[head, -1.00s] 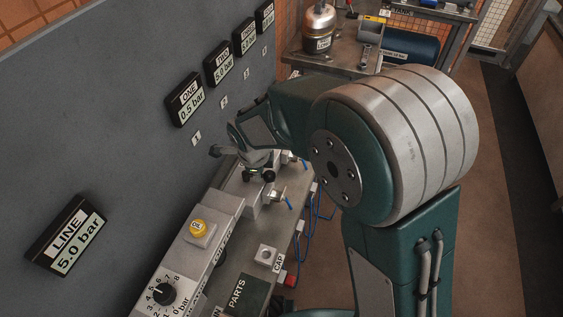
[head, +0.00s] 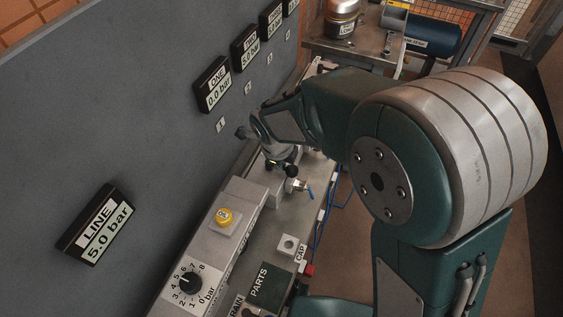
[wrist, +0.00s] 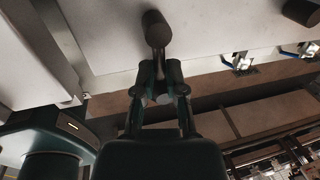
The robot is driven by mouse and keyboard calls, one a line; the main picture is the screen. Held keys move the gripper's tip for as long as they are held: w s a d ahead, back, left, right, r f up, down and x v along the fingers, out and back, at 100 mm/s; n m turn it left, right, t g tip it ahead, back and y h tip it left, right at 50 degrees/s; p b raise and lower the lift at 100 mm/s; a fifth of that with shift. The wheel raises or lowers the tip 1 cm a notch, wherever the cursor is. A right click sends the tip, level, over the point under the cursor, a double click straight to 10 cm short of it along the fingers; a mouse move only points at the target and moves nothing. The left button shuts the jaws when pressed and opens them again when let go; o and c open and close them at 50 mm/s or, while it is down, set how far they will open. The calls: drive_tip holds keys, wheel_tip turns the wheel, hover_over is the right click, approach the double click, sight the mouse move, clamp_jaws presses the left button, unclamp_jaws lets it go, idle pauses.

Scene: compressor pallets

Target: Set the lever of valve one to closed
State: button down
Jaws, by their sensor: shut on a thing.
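The lever of valve one (wrist: 156,30) shows in the wrist view as a dark rounded knob on a short stem. My gripper (wrist: 160,80) is closed around the stem below the knob. In the head view my gripper (head: 277,160) is down at the valve row beside the grey panel, and my wrist hides most of valve one. The display marked ONE (head: 213,84) reads 0.0 bar. The lever's exact angle is hard to tell.
The LINE display (head: 98,226) reads 5.0 bar. A regulator box with a dial (head: 189,283) and a yellow button (head: 223,217) stands nearer. Another dark knob (wrist: 302,12) is at the wrist view's upper right. A PARTS tray (head: 266,283) and CAP block (head: 288,245) lie on the bench.

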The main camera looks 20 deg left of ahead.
drive_tip(key=shift+a, duration=0.1)
drive_tip(key=c, duration=0.7)
unclamp_jaws()
wheel_tip(320, 180, up, 12)
drive_tip(key=s, duration=0.2)
drive_tip(key=shift+a+f, duration=0.15)
drive_tip(key=shift+a, duration=0.05)
drive_tip(key=shift+s, duration=0.1)
drive_tip(key=s+d+r+n+t, duration=0.1)
drive_tip(key=s+d+r+n, duration=0.2)
drive_tip(key=d, duration=0.5)
drive_tip(key=d+r+n, duration=0.2)
drive_tip(key=d+n, duration=0.4)
drive_tip(key=d, duration=0.2)
drive_tip(key=s+d+r+n+t, duration=0.1)
drive_tip(key=s+d+r+n, duration=0.2)
drive_tip(key=d, duration=0.5)
drive_tip(key=s+d+n+t, duration=0.1)
drive_tip(key=s+d+n, duration=0.4)
drive_tip(key=d+n, duration=0.1)
drive_tip(key=shift+f+n, duration=0.35)
drive_tip(key=shift+n, duration=0.25)
